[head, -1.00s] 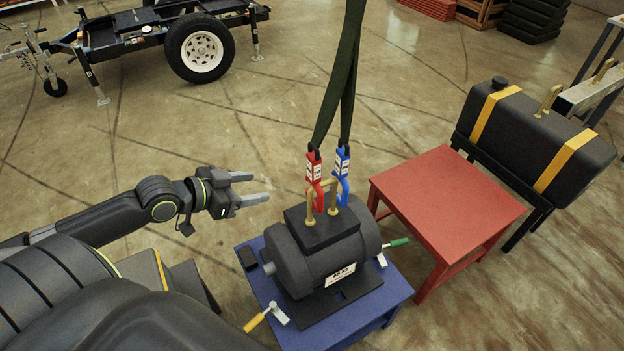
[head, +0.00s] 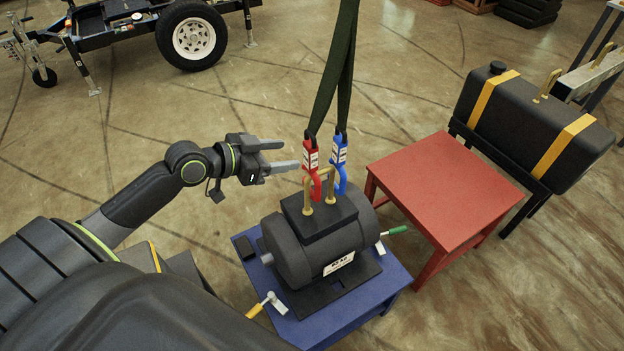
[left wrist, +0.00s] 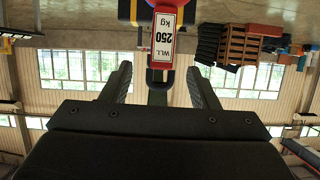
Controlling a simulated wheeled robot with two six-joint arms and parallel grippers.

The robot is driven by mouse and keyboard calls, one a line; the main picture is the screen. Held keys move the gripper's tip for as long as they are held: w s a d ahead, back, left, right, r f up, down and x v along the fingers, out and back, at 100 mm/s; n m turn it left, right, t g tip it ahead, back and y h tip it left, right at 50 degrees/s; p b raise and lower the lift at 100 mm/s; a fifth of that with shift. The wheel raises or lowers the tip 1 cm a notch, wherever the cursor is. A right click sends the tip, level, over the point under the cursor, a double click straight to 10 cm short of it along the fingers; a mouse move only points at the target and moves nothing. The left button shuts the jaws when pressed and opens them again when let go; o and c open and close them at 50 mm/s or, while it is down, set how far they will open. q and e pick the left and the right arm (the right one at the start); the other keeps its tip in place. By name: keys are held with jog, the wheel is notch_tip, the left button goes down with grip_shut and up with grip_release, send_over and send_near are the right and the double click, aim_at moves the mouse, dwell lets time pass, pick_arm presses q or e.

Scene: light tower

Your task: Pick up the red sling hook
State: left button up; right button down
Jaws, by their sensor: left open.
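The red sling hook (head: 311,158) hangs from a dark green sling (head: 335,75) and meets a brass lifting bail (head: 307,192) on top of the dark motor (head: 316,240). A blue hook (head: 339,160) hangs close on its right, also at the bail. My left gripper (head: 285,155) is open and empty, just left of the red hook, its fingers pointing at it. In the left wrist view the red hook's body (left wrist: 162,40), with a white "WLL 250 kg" label, shows upside down between the open fingers (left wrist: 157,85), ahead of the palm. My right gripper is not in view.
The motor stands on a blue table (head: 398,272) with a yellow-handled tool (head: 266,304) and a green-handled one (head: 393,231). A red table (head: 445,190) is to the right, with a black tank (head: 535,125) beyond. Open floor lies behind.

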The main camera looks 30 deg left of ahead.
aim_at(318, 150)
pick_arm(q)
jog(key=x, duration=0.5)
jog(key=shift+w+d+p, duration=0.1)
jog(key=shift+w+p, duration=0.05)
jog(key=shift+p, duration=0.2)
jog(key=p+x, duration=0.1)
jog(key=x, duration=0.4)
jog(key=shift+w+r+p, duration=0.1)
jog(key=shift+r+p, duration=0.05)
jog(key=shift+p, duration=0.2)
jog(key=shift+w, duration=0.2)
jog(key=c, duration=1)
grip_shut()
jog(key=shift+r, duration=0.1)
